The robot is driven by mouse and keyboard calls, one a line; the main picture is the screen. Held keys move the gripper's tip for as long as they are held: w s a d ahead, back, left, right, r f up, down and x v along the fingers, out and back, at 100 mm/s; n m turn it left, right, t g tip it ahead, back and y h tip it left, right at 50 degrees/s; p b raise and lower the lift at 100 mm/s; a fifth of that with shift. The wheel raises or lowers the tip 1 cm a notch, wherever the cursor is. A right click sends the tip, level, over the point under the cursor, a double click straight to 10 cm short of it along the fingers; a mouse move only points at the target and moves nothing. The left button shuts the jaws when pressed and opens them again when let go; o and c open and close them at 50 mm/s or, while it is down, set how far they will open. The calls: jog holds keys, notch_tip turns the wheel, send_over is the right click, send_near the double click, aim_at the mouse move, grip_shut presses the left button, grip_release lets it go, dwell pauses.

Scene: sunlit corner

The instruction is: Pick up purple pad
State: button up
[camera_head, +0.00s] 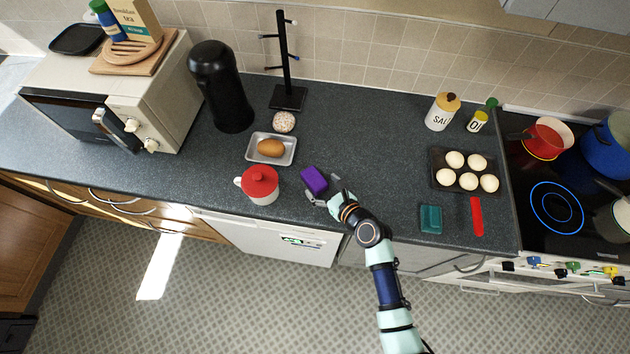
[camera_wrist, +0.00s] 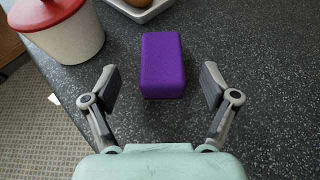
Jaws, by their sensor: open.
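The purple pad (camera_head: 314,179) is a small rectangular block lying on the dark worktop, right of the red-lidded mug. In the wrist view the purple pad (camera_wrist: 163,66) lies ahead, between the lines of the two fingers and mostly beyond their tips. My gripper (camera_head: 323,197) is at the pad's near side in the head view. In the wrist view my gripper (camera_wrist: 159,90) is open and empty, with a finger on each side and clear gaps to the pad.
A white mug with a red lid (camera_head: 261,184) stands close on the pad's left. A small tray (camera_head: 291,151) with a brown egg-shaped item (camera_head: 270,147) lies behind it. The worktop (camera_head: 375,150) right of the pad is clear up to the dark tray (camera_head: 437,182) of pale round items.

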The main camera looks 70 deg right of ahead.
aim_at(314, 178)
jog(key=b+x, duration=0.1)
jog(key=x, duration=0.5)
jog(key=shift+s+d, duration=0.1)
jog(key=shift+d, duration=0.05)
jog(key=c, duration=1.3)
jog(key=shift+o, duration=0.2)
notch_tip(314, 178, up, 20)
jog(key=p, duration=0.6)
jog(key=w+a+r+n+y+p, duration=0.3)
jog(key=a+r, duration=0.1)
jog(key=a, duration=0.9)
jog(key=w+a+r+n+t+y+p, duration=0.1)
jog(key=w+a+r+n+y+p, duration=0.1)
jog(key=a, duration=1.2)
jog(key=w+a+r+n+y+p, duration=0.3)
jog(key=a+r+n+y+p, duration=0.2)
jog(key=a, duration=0.8)
jog(key=shift+w+a+r+t+y+p, duration=0.3)
jog(key=shift+w+a+y+p, duration=0.1)
jog(key=shift+y+p, duration=0.25)
